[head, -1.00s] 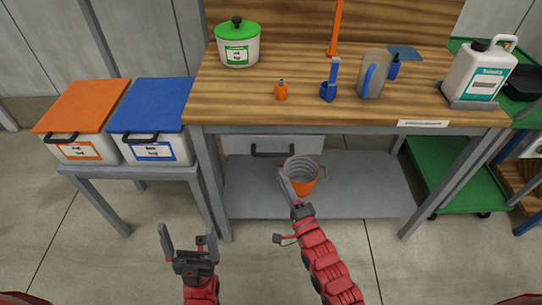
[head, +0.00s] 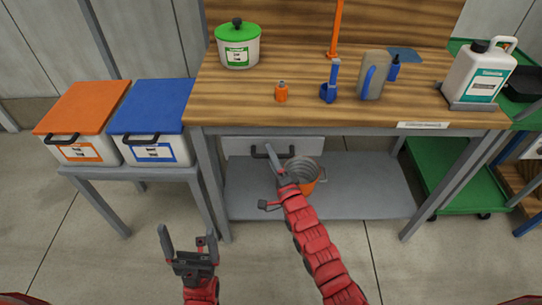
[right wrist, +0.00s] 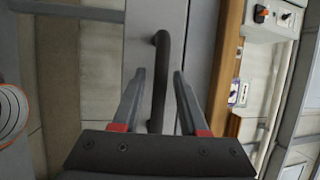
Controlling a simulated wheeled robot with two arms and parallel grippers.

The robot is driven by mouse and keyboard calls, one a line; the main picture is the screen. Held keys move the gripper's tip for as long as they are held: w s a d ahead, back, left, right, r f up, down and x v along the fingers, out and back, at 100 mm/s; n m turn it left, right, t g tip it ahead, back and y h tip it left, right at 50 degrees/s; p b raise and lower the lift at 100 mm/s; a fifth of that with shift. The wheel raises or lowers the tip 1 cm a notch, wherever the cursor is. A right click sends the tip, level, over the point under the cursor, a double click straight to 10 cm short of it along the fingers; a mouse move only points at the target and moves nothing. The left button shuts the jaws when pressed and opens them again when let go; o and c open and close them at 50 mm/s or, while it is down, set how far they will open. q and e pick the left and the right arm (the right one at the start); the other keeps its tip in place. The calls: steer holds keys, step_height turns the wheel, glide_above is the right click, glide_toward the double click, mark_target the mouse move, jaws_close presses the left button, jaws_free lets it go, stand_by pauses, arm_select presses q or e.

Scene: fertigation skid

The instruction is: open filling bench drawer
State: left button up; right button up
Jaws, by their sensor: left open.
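The filling bench drawer (head: 237,146) is a pale grey front under the left part of the wooden bench top; it looks shut. Its dark bar handle (head: 259,153) is partly hidden by my right gripper (head: 270,150). In the right wrist view the handle (right wrist: 161,60) runs lengthwise between the two spread fingers of my right gripper (right wrist: 159,73), with gaps on both sides. Whether the fingertips reach past the bar is hard to tell. My left gripper (head: 187,233) is open and empty, low in front of the side stand.
Orange-lidded (head: 80,105) and blue-lidded (head: 152,105) boxes stand on a low stand at left. Bottles and a green-lidded tub (head: 238,45) are on the bench top.

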jaws_close()
stand_by(1.2)
